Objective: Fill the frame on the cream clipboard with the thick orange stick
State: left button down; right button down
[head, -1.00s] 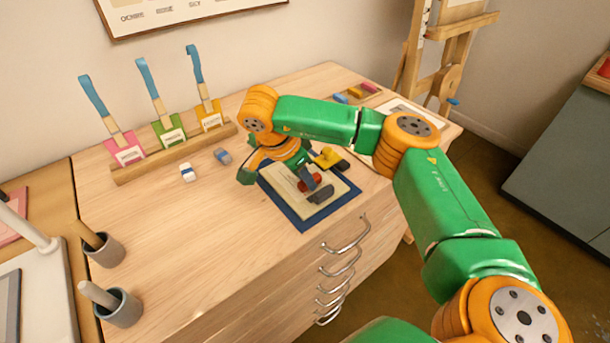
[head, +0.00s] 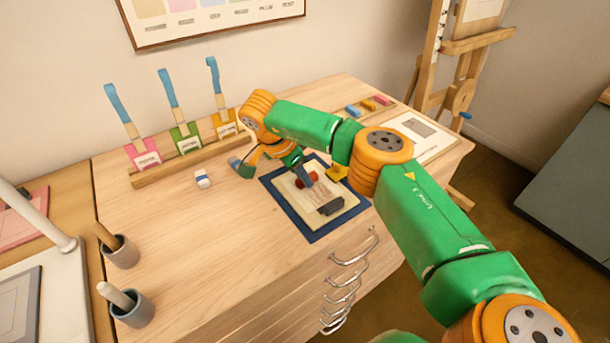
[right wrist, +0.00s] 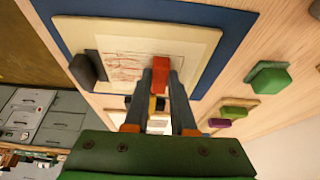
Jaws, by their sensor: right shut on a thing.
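The cream clipboard (head: 292,202) lies on a dark blue mat (head: 311,236), with its dark clip (head: 331,206) at the near right end. My right gripper (head: 306,182) is over its far half, shut on a thick red-orange stick (head: 301,180). The stick shows between the fingers in the right wrist view (right wrist: 160,72), low over the white page. Whether it touches the page I cannot tell. Reddish scribble marks (right wrist: 122,66) cover part of the page between stick and clip. The fingers hide part of the frame. My left gripper is not in view.
A white-and-blue eraser (head: 203,178) lies left of the mat. Behind it stands a wooden rack (head: 150,180) with labelled, blue-handled tools. Small coloured sticks (head: 368,105) lie at the back right. Two cups (head: 121,253) stand at the left.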

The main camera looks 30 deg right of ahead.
aim_at(316, 192)
jog(key=shift+s+d+p, duration=0.15)
jog(key=shift+s+p, duration=0.3)
jog(key=shift+s, duration=0.9)
jog(key=shift+s+r+p, duration=0.1)
jog(key=shift+s+p, duration=0.3)
jog(key=shift+s, duration=0.5)
jog(key=shift+s+d+p, duration=0.15)
jog(key=shift+s+p, duration=0.15)
jog(key=shift+s, duration=1.25)
jog(key=shift+w+b, duration=0.45)
jog(key=shift+w, duration=0.55)
jog(key=shift+w+b, duration=0.4)
jog(key=shift+w, duration=0.7)
jog(key=shift+w+a+b, duration=0.15)
jog(key=shift+w+b, duration=0.05)
jog(key=shift+w, duration=0.6)
jog(key=shift+w+a+b, duration=0.15)
jog(key=shift+w+b, duration=0.05)
jog(key=shift+w, duration=0.6)
